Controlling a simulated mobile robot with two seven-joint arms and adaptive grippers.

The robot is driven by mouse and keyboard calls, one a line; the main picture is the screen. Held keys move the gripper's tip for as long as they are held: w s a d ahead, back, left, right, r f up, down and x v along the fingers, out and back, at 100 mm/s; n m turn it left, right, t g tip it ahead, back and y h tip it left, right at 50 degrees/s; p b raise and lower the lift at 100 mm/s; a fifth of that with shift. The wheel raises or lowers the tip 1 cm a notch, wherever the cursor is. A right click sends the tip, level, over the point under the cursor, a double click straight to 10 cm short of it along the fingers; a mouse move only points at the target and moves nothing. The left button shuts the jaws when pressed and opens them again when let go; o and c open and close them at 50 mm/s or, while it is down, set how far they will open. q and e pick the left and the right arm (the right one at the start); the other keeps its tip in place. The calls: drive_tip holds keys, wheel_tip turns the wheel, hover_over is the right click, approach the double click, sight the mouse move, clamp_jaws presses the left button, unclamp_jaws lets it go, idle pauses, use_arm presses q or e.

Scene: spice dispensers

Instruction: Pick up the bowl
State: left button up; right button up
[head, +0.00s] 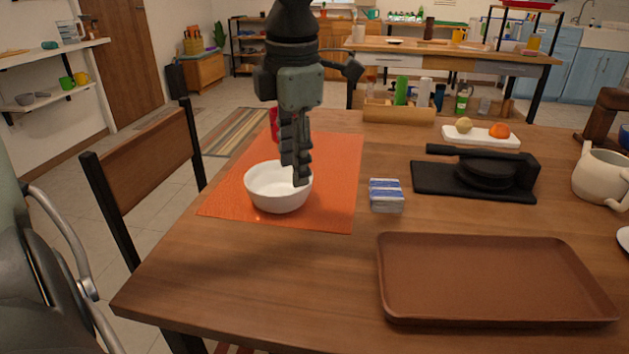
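The white bowl (268,190) stands upright on the orange placemat (340,175) at the left part of the wooden table. My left gripper (299,180) points straight down at the bowl's right side. Its fingers overlap the right rim in the head view and hide part of it. The fingers show nearly edge-on, so I cannot tell whether they touch the bowl or how far apart they are. My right gripper is not in view.
A small blue-and-white stack (386,195) sits right of the placemat. A brown tray (490,280) fills the front right. A black press (480,178), a white board with food (480,138) and a cream jug (602,176) stand farther right. A wooden rack (398,115) holds bottles behind.

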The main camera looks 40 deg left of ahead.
sight(287, 193)
use_arm(q)
drive_tip(key=shift+y, duration=0.3)
drive_tip(key=f, duration=0.2)
drive_tip(key=a+f, duration=0.1)
drive_tip(key=f, duration=0.3)
drive_tip(key=shift+s+a+f, duration=0.15)
drive_tip(key=shift+s+a, duration=0.05)
drive_tip(key=shift+a, duration=0.15)
drive_tip(key=shift+w+a+f, duration=0.1)
drive_tip(key=shift+f, duration=0.4)
clamp_jaws()
